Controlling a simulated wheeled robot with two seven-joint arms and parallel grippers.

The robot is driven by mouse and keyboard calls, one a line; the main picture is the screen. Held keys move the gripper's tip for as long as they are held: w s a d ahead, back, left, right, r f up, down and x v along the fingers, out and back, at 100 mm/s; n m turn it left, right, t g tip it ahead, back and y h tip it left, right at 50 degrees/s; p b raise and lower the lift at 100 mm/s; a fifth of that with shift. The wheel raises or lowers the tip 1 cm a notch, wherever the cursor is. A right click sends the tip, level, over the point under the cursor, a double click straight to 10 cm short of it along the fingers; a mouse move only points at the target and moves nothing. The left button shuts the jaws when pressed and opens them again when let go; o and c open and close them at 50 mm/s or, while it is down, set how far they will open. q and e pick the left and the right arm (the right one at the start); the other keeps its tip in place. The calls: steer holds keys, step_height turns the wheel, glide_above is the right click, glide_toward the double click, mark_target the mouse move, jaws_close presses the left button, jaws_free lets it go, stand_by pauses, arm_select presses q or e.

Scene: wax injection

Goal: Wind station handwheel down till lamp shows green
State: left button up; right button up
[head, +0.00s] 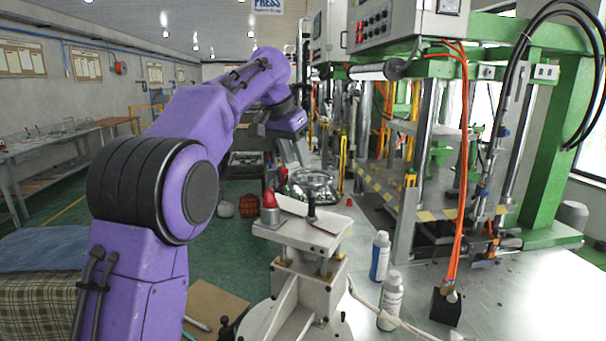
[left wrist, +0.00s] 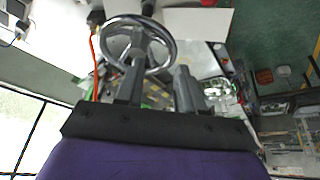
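The silver handwheel (head: 328,181) lies roughly flat above the grey station (head: 290,232), with a black knob (head: 311,203) at its near side. The wheel also shows in the left wrist view (left wrist: 169,35). A lamp with a red dome (head: 269,199) stands on the station's left corner; no green shows on it. My left gripper (head: 293,152) is above and left of the wheel. In the left wrist view its two dark fingers (left wrist: 158,88) are apart with nothing clearly between them. One overlaps the near rim; contact cannot be told. My right gripper is not in view.
White bottles (head: 390,300) (head: 380,256) stand right of the station on the pale table. A black block with orange hoses (head: 446,306) is farther right. The green press frame (head: 560,140) fills the right side. A brown board (head: 213,306) lies at the near left.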

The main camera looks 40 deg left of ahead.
arm_select(q)
steer(key=s+d+r, duration=0.2)
steer(key=d+r, duration=0.1)
steer(key=r, duration=0.4)
steer(key=shift+d+r, duration=0.2)
steer(key=shift+r, duration=0.05)
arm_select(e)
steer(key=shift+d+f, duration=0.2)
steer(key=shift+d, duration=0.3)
arm_select(q)
steer(key=shift+d, duration=0.1)
